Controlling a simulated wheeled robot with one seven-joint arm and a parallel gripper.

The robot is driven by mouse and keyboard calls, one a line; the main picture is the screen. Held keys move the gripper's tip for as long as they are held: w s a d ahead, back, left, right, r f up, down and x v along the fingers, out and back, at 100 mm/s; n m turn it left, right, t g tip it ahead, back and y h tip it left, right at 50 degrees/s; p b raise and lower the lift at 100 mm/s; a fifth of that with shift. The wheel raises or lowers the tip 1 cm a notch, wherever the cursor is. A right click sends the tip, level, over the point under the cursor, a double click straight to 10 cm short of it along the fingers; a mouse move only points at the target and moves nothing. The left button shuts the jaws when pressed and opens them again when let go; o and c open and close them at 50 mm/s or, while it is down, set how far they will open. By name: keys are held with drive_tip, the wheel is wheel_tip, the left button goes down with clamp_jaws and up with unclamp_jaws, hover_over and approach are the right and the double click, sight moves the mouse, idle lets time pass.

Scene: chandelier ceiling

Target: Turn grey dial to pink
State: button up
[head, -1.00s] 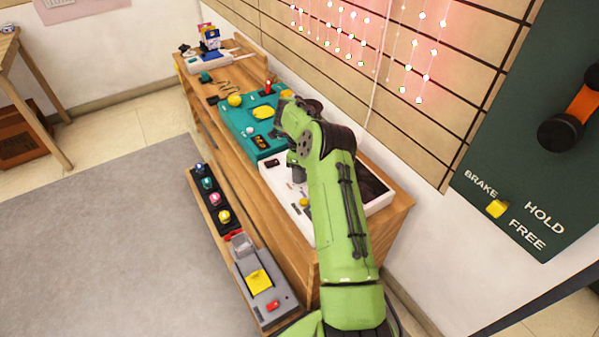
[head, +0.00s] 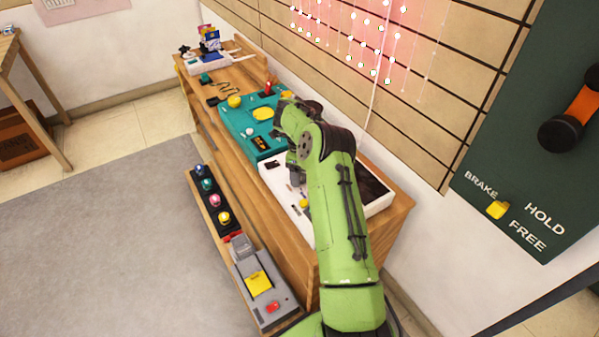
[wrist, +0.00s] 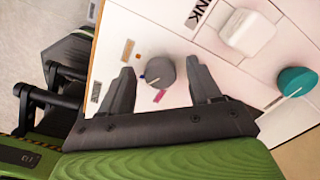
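The grey dial (wrist: 161,72) is a round knob on a white panel (wrist: 110,28) in the wrist view. Small coloured marks lie around it: a pink mark (wrist: 160,96) just below it, an orange mark (wrist: 128,48) to its upper left and a blue mark (wrist: 142,77) at its left edge. The dial's pointer seems to face lower left, but it is small. My gripper (wrist: 160,65) is open, with one finger on each side of the dial. Gaps show between both fingers and the dial. In the head view my arm hides the dial.
A white knob (wrist: 247,34) and a teal knob (wrist: 296,81) sit right of the dial. In the head view, a teal console (head: 240,128) lies beyond the white panel on the wooden bench (head: 325,245). Coloured buttons (head: 213,200) line a lower shelf. A wall stands behind.

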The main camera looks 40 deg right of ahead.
drive_tip(key=shift+r, duration=0.1)
wheel_tip(320, 180, up, 16)
drive_tip(key=p, duration=0.6)
drive_tip(key=shift+f, duration=0.25)
